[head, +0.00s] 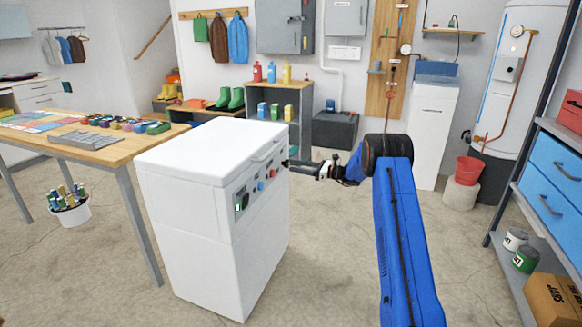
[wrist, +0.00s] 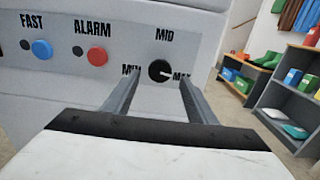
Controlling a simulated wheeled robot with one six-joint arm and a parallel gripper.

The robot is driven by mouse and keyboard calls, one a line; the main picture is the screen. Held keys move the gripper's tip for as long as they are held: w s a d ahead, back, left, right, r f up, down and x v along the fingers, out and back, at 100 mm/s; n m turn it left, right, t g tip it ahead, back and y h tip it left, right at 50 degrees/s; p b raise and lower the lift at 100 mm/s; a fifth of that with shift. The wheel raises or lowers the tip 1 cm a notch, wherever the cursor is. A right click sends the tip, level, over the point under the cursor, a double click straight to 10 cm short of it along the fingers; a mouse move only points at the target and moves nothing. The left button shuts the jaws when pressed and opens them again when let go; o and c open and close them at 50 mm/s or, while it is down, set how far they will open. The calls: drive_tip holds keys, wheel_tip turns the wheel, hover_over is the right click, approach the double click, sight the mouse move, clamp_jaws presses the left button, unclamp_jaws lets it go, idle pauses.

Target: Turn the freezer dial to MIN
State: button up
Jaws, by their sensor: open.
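The white chest freezer (head: 185,215) stands in the middle of the head view, its control panel facing right. In the wrist view its panel (wrist: 215,40) carries a black round dial (wrist: 157,68) labelled MIN at left, MID above and MAX at right. The dial's white mark points right, toward MAX. My gripper (head: 288,163) is at the far end of the panel, reaching in from the right. In the wrist view my gripper (wrist: 159,80) is open, with one finger on each side of the dial in the picture. I cannot tell whether either finger touches it.
A blue button (wrist: 42,50) and a red ALARM button (wrist: 97,56) sit left of the dial. A wooden table (head: 100,150) stands left of the freezer. A shelf rack (head: 545,180) stands at far right.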

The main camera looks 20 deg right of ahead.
sight(288, 165)
drive_tip(key=shift+x, duration=2.1)
drive_tip(key=c, duration=1.1)
